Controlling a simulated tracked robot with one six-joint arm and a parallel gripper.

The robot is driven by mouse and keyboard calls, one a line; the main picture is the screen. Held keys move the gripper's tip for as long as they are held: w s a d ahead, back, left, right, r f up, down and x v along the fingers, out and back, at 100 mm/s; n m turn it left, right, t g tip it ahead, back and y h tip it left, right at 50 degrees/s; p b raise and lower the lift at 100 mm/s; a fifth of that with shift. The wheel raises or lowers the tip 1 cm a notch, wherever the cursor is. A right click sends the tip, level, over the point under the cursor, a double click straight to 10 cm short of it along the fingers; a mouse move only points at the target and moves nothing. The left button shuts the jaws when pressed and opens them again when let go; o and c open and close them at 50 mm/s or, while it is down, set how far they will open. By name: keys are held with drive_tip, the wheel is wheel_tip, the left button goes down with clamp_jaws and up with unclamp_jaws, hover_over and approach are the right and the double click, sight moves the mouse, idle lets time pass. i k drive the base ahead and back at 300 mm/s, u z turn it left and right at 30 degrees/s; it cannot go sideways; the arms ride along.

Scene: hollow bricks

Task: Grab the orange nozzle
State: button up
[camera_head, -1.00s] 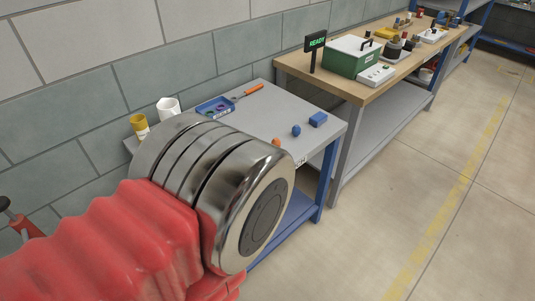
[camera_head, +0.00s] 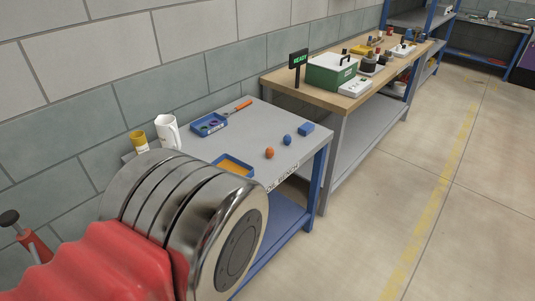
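A small orange object (camera_head: 269,153) lies on the grey table (camera_head: 262,125) near its front edge. It looks rounded and appears to be the orange nozzle. A small blue rounded piece (camera_head: 287,140) and a blue block (camera_head: 306,129) lie to its right in a loose row. My arm, red with a metal joint, fills the lower left and hides the table's near left part. My gripper is not in view.
A blue tray with orange inside (camera_head: 234,166) stands beside my arm. A wooden bench (camera_head: 300,94) adjoins on the right.

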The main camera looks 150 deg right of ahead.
sight(270, 152)
drive_tip(key=z, duration=5.45)
